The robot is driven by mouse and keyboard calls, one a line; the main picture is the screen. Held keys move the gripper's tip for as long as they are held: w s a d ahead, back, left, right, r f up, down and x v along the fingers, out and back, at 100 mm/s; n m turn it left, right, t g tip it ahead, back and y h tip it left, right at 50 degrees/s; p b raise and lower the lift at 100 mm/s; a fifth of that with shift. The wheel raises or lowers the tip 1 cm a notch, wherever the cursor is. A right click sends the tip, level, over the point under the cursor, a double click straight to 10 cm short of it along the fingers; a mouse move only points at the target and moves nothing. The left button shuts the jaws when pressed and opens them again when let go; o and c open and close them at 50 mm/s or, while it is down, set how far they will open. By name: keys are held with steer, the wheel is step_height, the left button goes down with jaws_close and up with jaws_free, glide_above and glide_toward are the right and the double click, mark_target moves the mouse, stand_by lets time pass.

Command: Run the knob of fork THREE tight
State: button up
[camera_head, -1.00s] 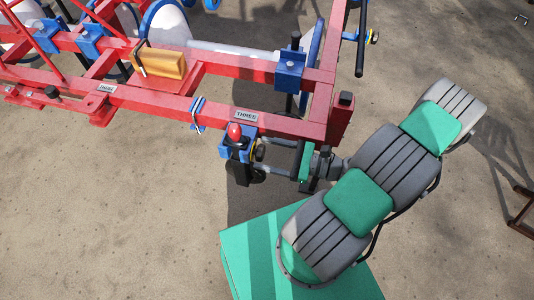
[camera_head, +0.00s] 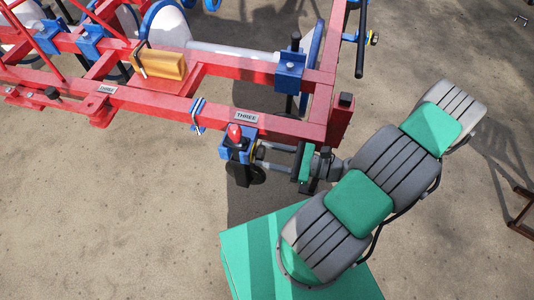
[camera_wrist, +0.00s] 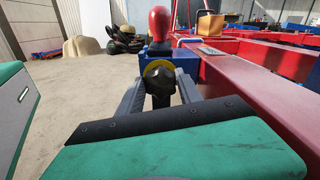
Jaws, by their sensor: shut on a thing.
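The plate marked THREE (camera_head: 246,117) is on the red frame beam. Below it is the blue fork bracket (camera_head: 236,146), topped by a red ball (camera_head: 235,132); the ball also shows in the wrist view (camera_wrist: 159,23). The black knob (camera_wrist: 159,82) sits in front of a yellow ring (camera_wrist: 158,68) on the bracket's side. My gripper (camera_wrist: 160,88) has its two grey fingers on either side of the knob and is shut on it. In the head view my gripper (camera_head: 262,157) reaches the bracket from the right, and the knob is largely hidden there.
The red beam (camera_wrist: 265,95) runs close along the right of my gripper in the wrist view. A yellow block (camera_head: 165,63) sits on the frame. The concrete floor left of the bracket is clear.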

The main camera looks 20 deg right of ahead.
steer(key=r+m+p, duration=0.1)
steer(key=p, duration=0.1)
steer(key=shift+m+p, duration=0.3)
steer(key=shift+w+d+f+m+p, duration=0.1)
steer(key=shift+f+m+p, duration=0.05)
steer(key=shift+m+p, duration=0.45)
steer(key=shift+f+m, duration=0.3)
steer(key=shift+m, duration=0.3)
steer(key=o, duration=1.4)
steer(key=shift+c, duration=0.2)
steer(key=v, duration=0.7)
steer(key=shift+s+d+p, duration=0.25)
steer(key=shift+d+p, duration=0.05)
steer(key=shift+p, duration=0.05)
steer(key=shift+d, duration=0.1)
